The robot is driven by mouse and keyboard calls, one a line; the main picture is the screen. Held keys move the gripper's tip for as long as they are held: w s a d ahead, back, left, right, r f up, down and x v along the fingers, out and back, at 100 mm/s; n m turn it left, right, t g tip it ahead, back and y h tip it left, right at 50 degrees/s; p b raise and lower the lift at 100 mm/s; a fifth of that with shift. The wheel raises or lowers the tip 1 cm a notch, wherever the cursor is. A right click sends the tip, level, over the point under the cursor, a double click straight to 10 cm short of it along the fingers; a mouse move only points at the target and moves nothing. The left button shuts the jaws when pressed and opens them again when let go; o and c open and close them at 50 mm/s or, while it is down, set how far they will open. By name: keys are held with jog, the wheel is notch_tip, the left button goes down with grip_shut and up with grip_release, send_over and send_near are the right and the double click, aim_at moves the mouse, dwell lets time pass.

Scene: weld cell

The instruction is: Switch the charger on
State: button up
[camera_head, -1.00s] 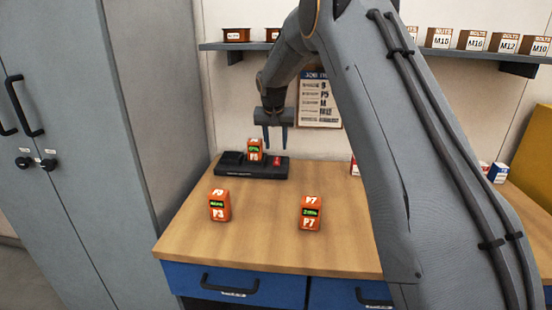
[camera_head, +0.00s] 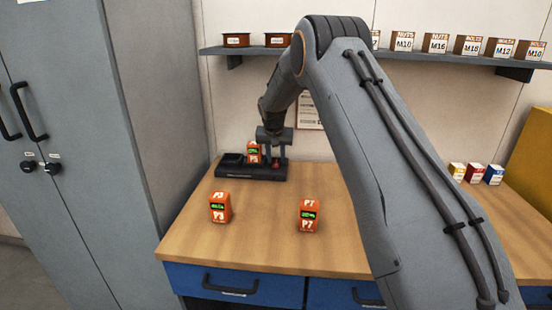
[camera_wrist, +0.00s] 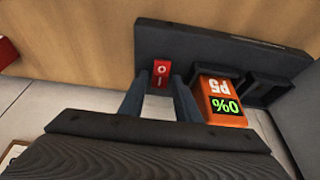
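The black charger (camera_head: 262,177) stands at the back of the workbench. It also shows in the wrist view (camera_wrist: 200,42). An orange P5 battery (camera_head: 254,152) sits in one of its slots, and in the wrist view the battery (camera_wrist: 218,98) displays 0%. The other slot is empty. I cannot tell which side is pressed. My gripper (camera_wrist: 160,85) is open and empty, its fingertips low on either side of the switch. I cannot tell whether they touch it.
Orange batteries P3 (camera_head: 220,208) and P7 (camera_head: 308,214) stand on the bench (camera_head: 262,245) in front of the charger. A shelf (camera_head: 345,54) with small bins runs above. Small boxes (camera_head: 475,173) stand at the right. A grey cabinet (camera_head: 75,150) is at the left.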

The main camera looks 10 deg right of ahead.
grip_shut()
jog(key=shift+w+d+f+g+b, duration=0.15)
jog(key=shift+w+g+b, duration=0.25)
jog(key=shift+b, duration=0.65)
jog(key=g+b, duration=0.1)
jog(key=b, duration=0.1)
jog(key=g+y+b, duration=0.1)
jog(key=b, duration=0.1)
jog(key=shift+w+f+b, duration=0.1)
jog(key=shift+w+b, duration=0.2)
jog(key=shift+b, duration=0.05)
jog(key=g+b, duration=0.1)
jog(key=b, duration=0.1)
jog(key=shift+w+d+b, duration=0.15)
jog(key=shift+w+b, duration=0.05)
jog(key=shift+b, duration=0.7)
jog(key=shift+r+g+y+b, duration=0.2)
jog(key=shift+g+y+b, duration=0.15)
jog(key=shift+b, duration=0.5)
jog(key=shift+s, duration=0.1)
jog(key=shift+o, duration=1.7)
grip_release()
